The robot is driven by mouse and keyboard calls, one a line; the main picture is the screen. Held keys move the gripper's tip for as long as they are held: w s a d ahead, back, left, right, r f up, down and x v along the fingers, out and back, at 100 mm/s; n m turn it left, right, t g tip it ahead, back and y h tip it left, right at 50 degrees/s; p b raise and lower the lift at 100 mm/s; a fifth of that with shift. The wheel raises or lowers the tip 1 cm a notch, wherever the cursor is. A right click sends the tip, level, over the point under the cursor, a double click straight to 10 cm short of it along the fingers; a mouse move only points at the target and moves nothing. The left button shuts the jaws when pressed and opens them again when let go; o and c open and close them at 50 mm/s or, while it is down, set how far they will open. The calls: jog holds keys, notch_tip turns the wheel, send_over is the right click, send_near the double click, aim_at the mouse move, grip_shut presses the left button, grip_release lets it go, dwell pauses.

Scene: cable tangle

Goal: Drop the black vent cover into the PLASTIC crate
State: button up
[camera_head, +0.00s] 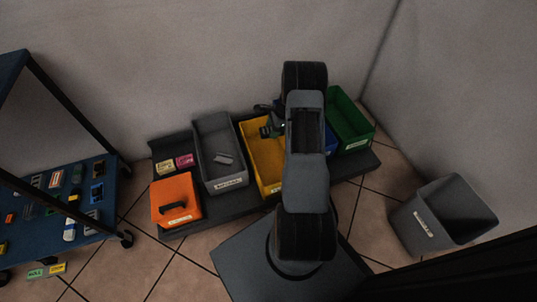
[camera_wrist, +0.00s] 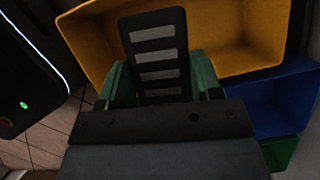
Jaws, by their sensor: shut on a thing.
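The black vent cover (camera_wrist: 154,44), a flat dark plate with several slots, stands between the green fingers of my gripper (camera_wrist: 162,86) in the wrist view. My gripper is shut on it and holds it over the yellow crate (camera_wrist: 100,42). In the head view my gripper (camera_head: 268,130) is above the yellow crate (camera_head: 256,160), partly hidden by my arm; I cannot make out the cover clearly there. The crates have white front labels, too small to read, so I cannot tell which one says PLASTIC.
A grey crate (camera_head: 208,130) with small grey pieces stands left of the yellow one. Blue (camera_head: 333,142) and green (camera_head: 352,138) crates stand right. An orange box (camera_head: 176,200) is front left. A blue cart (camera_head: 45,222) with small items is far left; a grey bin (camera_head: 425,215) is right.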

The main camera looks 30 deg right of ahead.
jog(key=shift+s+d+f+m, duration=0.1)
jog(key=shift+d+f+m, duration=0.2)
jog(key=shift+d+f, duration=0.15)
notch_tip(320, 180, down, 5)
jog(key=b, duration=0.4)
jog(key=shift+a+f+b, duration=0.1)
jog(key=shift+f+b, duration=0.1)
jog(key=shift+b, duration=0.1)
jog(key=o, duration=1)
jog(key=p+v, duration=0.5)
jog(key=v, duration=0.9)
jog(key=shift+s+f, duration=0.1)
jog(key=shift+s, duration=0.05)
